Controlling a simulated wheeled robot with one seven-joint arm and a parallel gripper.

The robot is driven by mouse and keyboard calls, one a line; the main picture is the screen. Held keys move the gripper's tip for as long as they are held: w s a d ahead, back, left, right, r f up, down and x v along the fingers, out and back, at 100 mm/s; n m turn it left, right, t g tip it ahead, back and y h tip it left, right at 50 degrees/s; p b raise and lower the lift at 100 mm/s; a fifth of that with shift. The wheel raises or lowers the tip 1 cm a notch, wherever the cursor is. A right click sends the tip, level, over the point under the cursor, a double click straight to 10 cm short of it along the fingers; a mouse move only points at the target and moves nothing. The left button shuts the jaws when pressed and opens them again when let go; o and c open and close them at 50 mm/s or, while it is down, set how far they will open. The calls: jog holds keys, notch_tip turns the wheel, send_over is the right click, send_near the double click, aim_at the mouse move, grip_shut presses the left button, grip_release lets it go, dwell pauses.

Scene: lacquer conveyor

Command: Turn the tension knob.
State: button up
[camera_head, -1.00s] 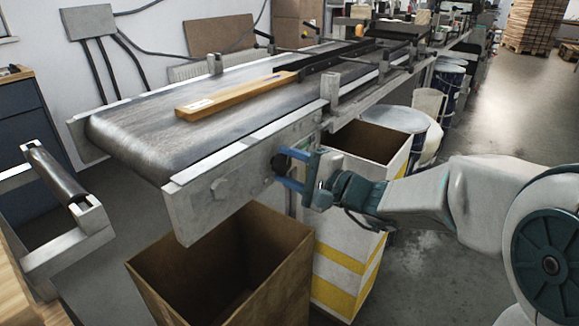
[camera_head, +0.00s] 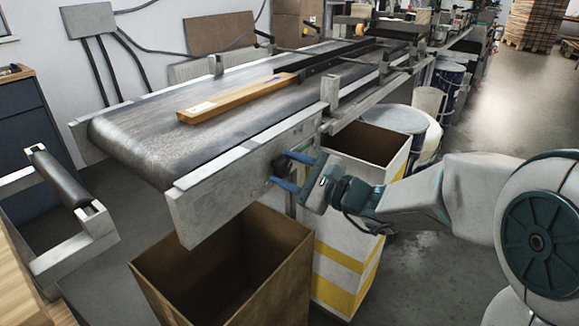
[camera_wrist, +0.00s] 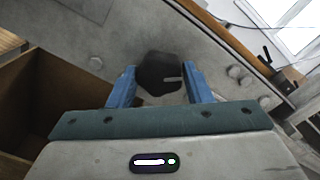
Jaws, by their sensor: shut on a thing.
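The tension knob (camera_wrist: 160,73) is a dark, many-sided knob with a pale mark pointing right in the wrist view. It sits on the grey side plate of the conveyor (camera_head: 215,190). In the head view the knob (camera_head: 277,168) is partly hidden by my gripper. My gripper (camera_head: 283,171) has blue fingers and reaches the knob from the right. In the wrist view the two blue fingers of my gripper (camera_wrist: 160,84) stand on either side of the knob, shut on it.
An open brown box (camera_head: 225,262) stands on the floor below the plate. A white and yellow box (camera_head: 345,262) stands behind it, under the conveyor. A wooden bar (camera_head: 236,99) lies on the belt. A roller frame (camera_head: 65,190) is at left. The floor at right is clear.

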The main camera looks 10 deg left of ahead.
jog(key=shift+f+m, duration=0.1)
jog(key=shift+m, duration=0.3)
jog(key=o, duration=1)
jog(key=shift+d, duration=0.15)
jog(key=p+v, duration=0.2)
jog(key=v, duration=1.1)
jog(key=shift+s+d, duration=0.25)
jog(key=shift+d, duration=0.05)
